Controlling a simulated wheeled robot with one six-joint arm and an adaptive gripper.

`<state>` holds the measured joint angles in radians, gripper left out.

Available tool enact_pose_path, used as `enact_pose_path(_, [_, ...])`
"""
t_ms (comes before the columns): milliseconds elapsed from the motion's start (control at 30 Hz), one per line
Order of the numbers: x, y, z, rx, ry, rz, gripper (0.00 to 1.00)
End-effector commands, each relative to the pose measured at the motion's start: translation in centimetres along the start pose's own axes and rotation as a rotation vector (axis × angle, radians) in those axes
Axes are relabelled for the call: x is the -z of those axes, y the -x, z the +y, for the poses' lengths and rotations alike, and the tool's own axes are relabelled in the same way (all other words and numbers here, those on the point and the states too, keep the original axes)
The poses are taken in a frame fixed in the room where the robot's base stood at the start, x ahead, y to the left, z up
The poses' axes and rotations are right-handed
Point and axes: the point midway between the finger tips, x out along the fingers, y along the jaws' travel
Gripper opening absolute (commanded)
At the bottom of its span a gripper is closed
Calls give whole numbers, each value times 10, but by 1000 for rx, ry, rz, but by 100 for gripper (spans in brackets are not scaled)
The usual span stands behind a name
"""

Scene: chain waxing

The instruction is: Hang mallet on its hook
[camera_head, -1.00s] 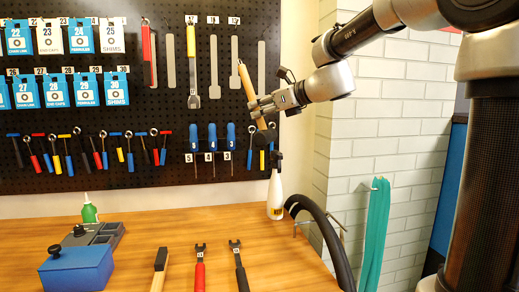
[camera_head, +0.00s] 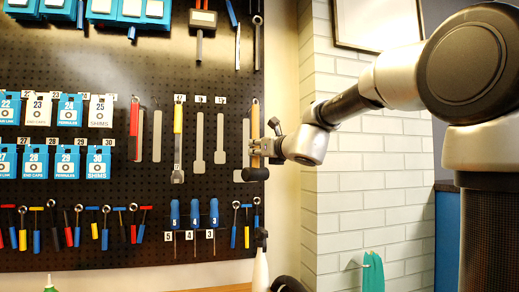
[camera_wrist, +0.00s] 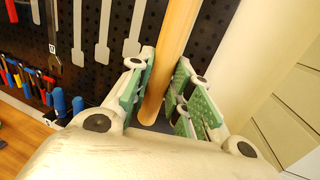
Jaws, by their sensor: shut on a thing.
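The mallet has a pale wooden handle (camera_head: 255,122) and a dark head (camera_head: 255,174) that hangs at the bottom. It stands nearly upright in front of the pegboard's right edge. My gripper (camera_head: 258,148) is shut on the handle just above the head. In the wrist view, the handle (camera_wrist: 174,55) runs between the green-padded fingers (camera_wrist: 165,98). A grey tool outline (camera_head: 245,130) shows just left of the handle. The handle's top end is near the board, but I cannot tell whether it touches a hook; the hook itself is not clear.
The black pegboard (camera_head: 100,185) holds numbered packs, a wrench (camera_head: 178,140), screwdrivers (camera_head: 194,214) and several small tools. A white brick wall (camera_head: 370,200) is close on the right. A white bottle (camera_head: 261,268) stands below the mallet.

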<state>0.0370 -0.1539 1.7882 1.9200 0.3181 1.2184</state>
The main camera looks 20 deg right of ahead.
Motion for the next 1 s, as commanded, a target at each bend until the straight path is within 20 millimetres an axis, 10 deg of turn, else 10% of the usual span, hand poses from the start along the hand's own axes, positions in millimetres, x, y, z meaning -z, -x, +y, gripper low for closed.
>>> enact_pose_path(1000, [7,-63,-17,-1,0,-1,0])
